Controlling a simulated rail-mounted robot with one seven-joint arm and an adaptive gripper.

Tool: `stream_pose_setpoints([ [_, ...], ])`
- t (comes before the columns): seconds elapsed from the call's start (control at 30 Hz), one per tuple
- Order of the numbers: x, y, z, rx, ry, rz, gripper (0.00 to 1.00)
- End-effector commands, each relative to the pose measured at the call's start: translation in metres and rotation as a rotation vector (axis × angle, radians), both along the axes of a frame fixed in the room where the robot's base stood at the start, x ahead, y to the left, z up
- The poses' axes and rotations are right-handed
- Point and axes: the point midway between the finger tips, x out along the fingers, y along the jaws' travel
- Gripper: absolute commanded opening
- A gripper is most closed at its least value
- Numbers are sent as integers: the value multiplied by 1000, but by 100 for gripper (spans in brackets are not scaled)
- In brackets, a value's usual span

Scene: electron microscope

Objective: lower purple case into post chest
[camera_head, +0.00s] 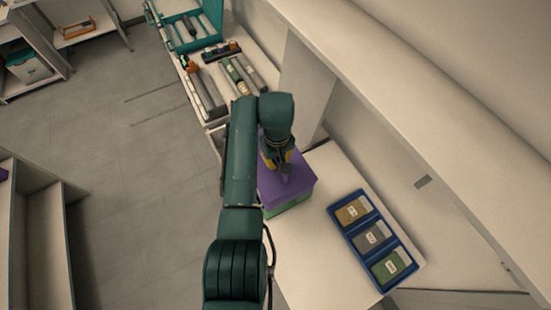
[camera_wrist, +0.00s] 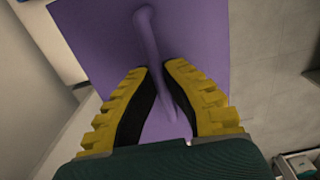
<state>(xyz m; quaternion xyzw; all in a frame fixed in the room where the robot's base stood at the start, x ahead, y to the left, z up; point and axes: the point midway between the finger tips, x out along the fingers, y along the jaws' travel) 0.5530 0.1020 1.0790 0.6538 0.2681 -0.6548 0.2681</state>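The purple case (camera_head: 298,188) is a box with a purple handle on its flat top. It is at the right end of the counter, directly above a green box (camera_head: 290,209); I cannot tell whether they touch. My gripper (camera_wrist: 156,66) has its two yellow-backed fingers on either side of the handle (camera_wrist: 146,30), close against it. In the head view my arm hides part of the case's left side. In the wrist view the purple top (camera_wrist: 100,35) fills the middle. No chest is clearly labelled as the post chest; an open teal chest (camera_head: 183,18) stands at the far end.
A blue tray (camera_head: 363,229) with several labelled boxes lies right of the case. Grey and green cylinders (camera_head: 236,75) and a dark rack (camera_head: 221,51) lie on the far counter. A wall and overhanging ledge (camera_head: 420,85) run along the right. The floor (camera_head: 110,180) at left is clear.

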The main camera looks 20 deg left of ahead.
Motion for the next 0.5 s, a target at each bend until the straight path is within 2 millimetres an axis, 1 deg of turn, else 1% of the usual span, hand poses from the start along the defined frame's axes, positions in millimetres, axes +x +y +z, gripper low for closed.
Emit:
stream_pose_setpoints([
  [0.1,7,5,-2,2,-8,1,0],
  [0.5,23,18,-2,1,-7,0,0],
])
